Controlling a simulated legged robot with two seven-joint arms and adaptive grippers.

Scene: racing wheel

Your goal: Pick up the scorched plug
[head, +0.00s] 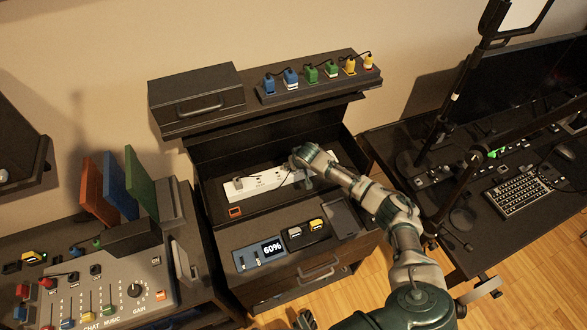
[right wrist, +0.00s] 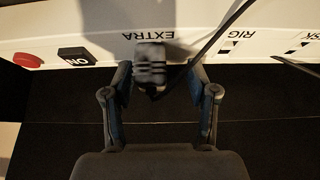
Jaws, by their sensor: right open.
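A white power strip (head: 258,183) lies in the recess of the dark cabinet; it also fills the top of the right wrist view (right wrist: 95,30). A dark ribbed plug (right wrist: 150,66) sits on the strip at the label EXTRA, with a dark cable beside it. I cannot make out scorch marks. My right gripper (right wrist: 160,80) is open, its fingers on either side of the plug, not visibly closed on it. In the head view my right gripper (head: 305,180) hides this plug. A dark piece at the bottom edge seems part of my left gripper (head: 305,319); its jaws are unclear.
A shelf above the strip holds a dark box (head: 196,98) and a row of coloured plugs (head: 312,74). A panel reading 60% (head: 260,253) is in front. A mixer console (head: 100,290) stands left, a desk with a keyboard (head: 517,192) right.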

